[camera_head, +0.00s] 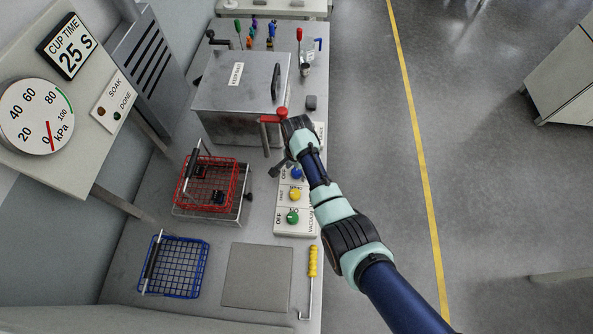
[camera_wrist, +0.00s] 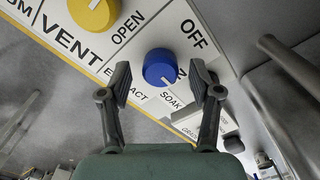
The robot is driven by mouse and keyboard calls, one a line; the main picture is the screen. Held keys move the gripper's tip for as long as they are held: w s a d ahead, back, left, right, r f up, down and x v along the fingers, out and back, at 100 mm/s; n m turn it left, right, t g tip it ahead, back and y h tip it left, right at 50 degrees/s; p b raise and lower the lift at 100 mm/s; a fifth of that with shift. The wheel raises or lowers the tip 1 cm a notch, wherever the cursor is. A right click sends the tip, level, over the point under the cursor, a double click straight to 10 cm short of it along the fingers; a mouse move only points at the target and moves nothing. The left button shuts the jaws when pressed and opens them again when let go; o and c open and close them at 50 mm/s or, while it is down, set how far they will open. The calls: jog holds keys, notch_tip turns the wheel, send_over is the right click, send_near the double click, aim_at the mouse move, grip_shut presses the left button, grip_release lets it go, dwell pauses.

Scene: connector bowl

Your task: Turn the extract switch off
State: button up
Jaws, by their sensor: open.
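The extract switch is a blue round knob (camera_wrist: 158,67) on a white labelled panel (camera_wrist: 150,20). It also shows in the head view as a small blue knob (camera_head: 297,173), partly covered by my arm. An OFF label sits to its upper right in the wrist view, a partly hidden label beside it, and EXTRACT to its lower left. My gripper (camera_wrist: 163,82) is open, with one finger on each side of the knob in the picture. I cannot tell whether the fingers touch it. The gripper shows small beside the panel in the head view (camera_head: 283,166).
A yellow VENT knob (camera_wrist: 93,12) is close by, with a green VACUUM knob (camera_head: 292,216) beyond it. A metal tank (camera_head: 240,100) with a red-handled valve (camera_head: 281,113) stands behind. A red basket (camera_head: 207,183), blue basket (camera_head: 174,267) and yellow-handled hook (camera_head: 312,262) are nearby.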

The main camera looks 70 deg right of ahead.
jog(key=shift+f, duration=0.3)
jog(key=c, duration=1.1)
jog(key=shift+c, duration=0.2)
jog(key=shift+r+n, duration=0.1)
jog(key=shift+n, duration=0.2)
jog(key=n+p, duration=0.1)
jog(key=n, duration=0.1)
jog(key=shift+n+p, duration=0.3)
jog(key=shift+n, duration=0.1)
jog(key=n+p, duration=0.1)
jog(key=n, duration=0.4)
jog(key=n+p, duration=0.1)
jog(key=n, duration=0.4)
jog(key=shift+n, duration=2.3)
